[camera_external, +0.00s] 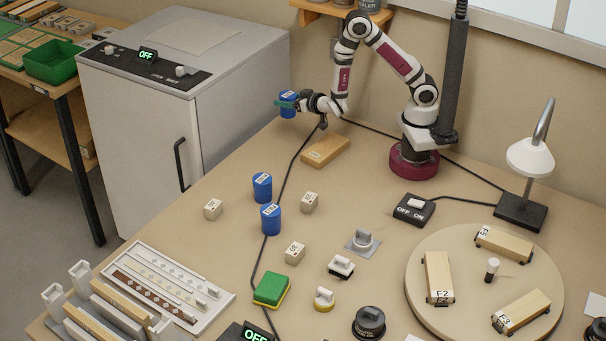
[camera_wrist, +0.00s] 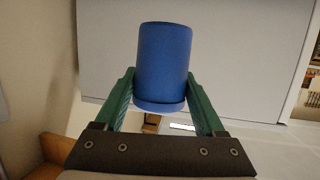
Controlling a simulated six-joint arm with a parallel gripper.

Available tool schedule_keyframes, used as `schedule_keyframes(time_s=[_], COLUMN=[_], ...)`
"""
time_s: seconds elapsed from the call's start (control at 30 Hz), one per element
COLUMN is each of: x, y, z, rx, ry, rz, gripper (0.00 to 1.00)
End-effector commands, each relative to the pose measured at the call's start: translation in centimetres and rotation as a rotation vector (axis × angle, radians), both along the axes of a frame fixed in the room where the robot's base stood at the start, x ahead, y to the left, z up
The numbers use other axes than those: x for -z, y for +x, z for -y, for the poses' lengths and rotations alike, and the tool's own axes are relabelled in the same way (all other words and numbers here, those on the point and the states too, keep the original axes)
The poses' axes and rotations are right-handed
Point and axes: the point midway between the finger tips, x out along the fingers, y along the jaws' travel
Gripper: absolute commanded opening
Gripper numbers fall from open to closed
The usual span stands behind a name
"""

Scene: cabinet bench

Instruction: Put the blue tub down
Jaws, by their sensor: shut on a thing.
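My gripper (camera_external: 284,103) is shut on a blue tub (camera_external: 289,98) with a white label. It holds the tub by the far edge of the bench, beside the grey cabinet. In the wrist view the blue tub (camera_wrist: 164,62) is between the two green fingers of my gripper (camera_wrist: 160,95), with the cabinet's pale face behind it. I cannot tell how high it is above the bench. Two other blue tubs stand upright on the bench: one (camera_external: 262,187) near the middle and one (camera_external: 271,219) just in front of it.
The grey cabinet (camera_external: 150,150) with a lit "OFF" display stands left of the bench. A wooden block (camera_external: 325,151) lies below my arm. Small pale blocks (camera_external: 213,209) and a black cable (camera_external: 290,170) lie near the standing tubs. A round turntable (camera_external: 430,300) is at the right.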

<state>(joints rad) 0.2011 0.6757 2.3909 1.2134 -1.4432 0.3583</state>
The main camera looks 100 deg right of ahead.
Motion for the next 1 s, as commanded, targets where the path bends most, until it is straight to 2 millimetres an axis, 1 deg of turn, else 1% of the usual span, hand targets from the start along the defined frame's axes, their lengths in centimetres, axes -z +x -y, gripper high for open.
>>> schedule_keyframes(time_s=[0.07,0.17,0.27,0.3,0.37,0.4,0.5,0.57,0.63,0.77,0.9,1.0], x=[-0.5,-0.7,-0.6,-0.6,-0.6,-0.7,-0.9,-0.6,0.7,3.1,6.1,7.0], y=[-0.7,-1.5,-3.1,-3.9,-5.5,-6.6,-9.0,-9.9,-10.4,-10.5,-10.5,-10.5], z=[0.4,-1.0,-4.0,-5.3,-7.1,-8.2,-10.0,-10.6,-10.8,-10.8,-10.8,-10.7], rx=[0.003,0.025,0.084,0.112,0.153,0.181,0.237,0.259,0.273,0.277,0.276,0.277], ry=[0.001,0.007,0.015,0.014,0.012,0.010,-0.001,-0.006,-0.013,-0.012,-0.011,-0.010], rz=[0.001,-0.001,-0.005,-0.007,-0.009,-0.011,-0.014,-0.017,-0.021,-0.019,-0.018,-0.016], gripper=[0.07,0.07,0.07,0.07,0.07,0.07,0.07,0.07,0.07,0.07,0.07,0.07])
